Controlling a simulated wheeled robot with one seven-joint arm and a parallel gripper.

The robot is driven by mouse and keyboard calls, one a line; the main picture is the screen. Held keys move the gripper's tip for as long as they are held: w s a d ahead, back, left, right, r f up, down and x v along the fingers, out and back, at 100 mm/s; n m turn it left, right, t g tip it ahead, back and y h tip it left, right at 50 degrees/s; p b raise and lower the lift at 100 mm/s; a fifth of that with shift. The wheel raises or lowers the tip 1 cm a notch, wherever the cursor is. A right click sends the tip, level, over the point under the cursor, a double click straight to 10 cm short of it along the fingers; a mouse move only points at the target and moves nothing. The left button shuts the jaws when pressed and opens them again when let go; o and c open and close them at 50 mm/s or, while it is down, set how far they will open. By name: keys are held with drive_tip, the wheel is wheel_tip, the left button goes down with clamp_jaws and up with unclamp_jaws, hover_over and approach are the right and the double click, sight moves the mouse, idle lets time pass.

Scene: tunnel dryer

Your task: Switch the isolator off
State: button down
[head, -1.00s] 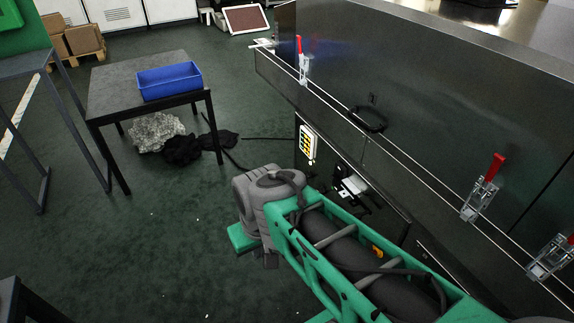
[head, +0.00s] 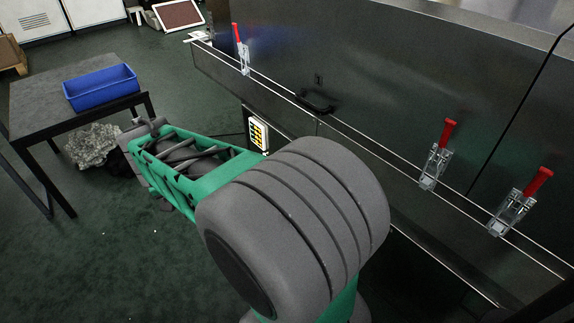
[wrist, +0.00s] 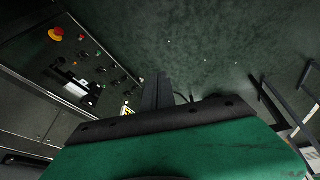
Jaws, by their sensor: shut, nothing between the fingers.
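In the wrist view a dark control panel (wrist: 85,65) on the machine's side shows at the left, with several small switches and a white part. A red knob on a yellow base (wrist: 56,34) sits near its top left. I cannot tell which control is the isolator. My gripper (wrist: 158,80) is shut and empty in the wrist view, to the right of the panel and apart from it, with dark floor beyond.
In the head view the steel machine (head: 400,90) fills the right, with red-handled clamps (head: 437,155) along its rail and a white-and-yellow label plate (head: 258,134) below. A table (head: 40,120) with a blue bin (head: 100,88) stands left. Floor between is mostly clear.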

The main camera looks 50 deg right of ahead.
drive_tip(key=w+d+f+m+g+h+b, duration=0.1)
drive_tip(key=w+d+f+m+h, duration=0.2)
drive_tip(key=d, duration=0.5)
drive_tip(key=w+d+f+m+b, duration=0.2)
drive_tip(key=w+d+m, duration=0.15)
drive_tip(key=d, duration=0.35)
drive_tip(key=s+d+f+m+g+h+b, duration=0.1)
drive_tip(key=d+f+m, duration=0.3)
drive_tip(key=d, duration=0.7)
drive_tip(key=d+f+m+g+h+b, duration=0.2)
drive_tip(key=d+f+m, duration=0.2)
drive_tip(key=d, duration=0.7)
drive_tip(key=shift+s+f+g+h, duration=0.3)
drive_tip(key=shift+s+f+g, duration=0.1)
drive_tip(key=shift+f, duration=0.5)
drive_tip(key=shift+d+f, duration=0.1)
drive_tip(key=b+x, duration=0.2)
drive_tip(key=x, duration=0.7)
drive_tip(key=shift+d+f+b, duration=0.3)
drive_tip(key=shift+b, duration=0.1)
drive_tip(key=shift+a+f+h+b, duration=0.2)
drive_tip(key=shift+h+b, duration=0.2)
drive_tip(key=shift+b, duration=0.1)
